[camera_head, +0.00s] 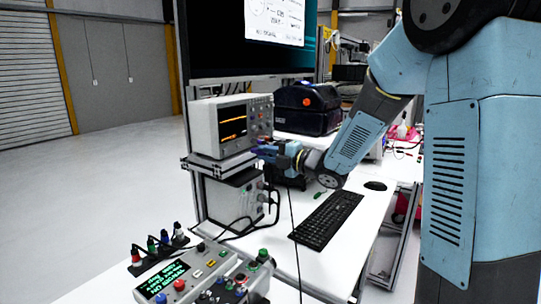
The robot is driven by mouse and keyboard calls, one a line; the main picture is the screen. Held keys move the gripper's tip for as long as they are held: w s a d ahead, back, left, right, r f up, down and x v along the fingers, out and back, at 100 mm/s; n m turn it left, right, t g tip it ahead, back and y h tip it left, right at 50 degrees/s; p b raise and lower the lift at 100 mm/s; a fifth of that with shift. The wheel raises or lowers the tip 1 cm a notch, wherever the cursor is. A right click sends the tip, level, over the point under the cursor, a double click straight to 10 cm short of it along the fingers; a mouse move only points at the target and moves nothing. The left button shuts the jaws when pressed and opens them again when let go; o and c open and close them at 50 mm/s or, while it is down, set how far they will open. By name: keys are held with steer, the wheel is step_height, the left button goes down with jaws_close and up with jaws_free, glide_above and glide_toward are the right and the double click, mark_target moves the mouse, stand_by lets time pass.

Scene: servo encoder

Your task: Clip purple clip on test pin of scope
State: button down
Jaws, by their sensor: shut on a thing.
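The scope (229,124) is a white box with a dark screen showing orange traces. It stands on a metal shelf left of centre. My gripper (262,149) is at the right side of its front panel, near the lower knobs. The gripper is shut on the purple clip (256,151), of which only a small purple patch shows at the fingertips. The test pin is too small to make out, and I cannot tell whether the clip touches it. A dark cable (291,215) hangs below my gripper.
A second white instrument (236,199) stands under the scope shelf. A black keyboard (327,217) and a mouse (375,186) lie on the white table. A control box (190,278) with knobs and colored plugs is in front. A black case (306,108) stands behind my gripper.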

mark_target(255, 151)
steer(key=shift+x, duration=2.55)
steer(key=shift+a, duration=0.1)
steer(key=shift+w+m+t+h, duration=0.15)
steer(key=shift+m+t+h, duration=0.25)
steer(key=shift+t, duration=0.1)
steer(key=shift+a, duration=0.1)
stand_by(0.4)
steer(key=c, duration=1)
jaws_free()
steer(key=shift+v, duration=3.55)
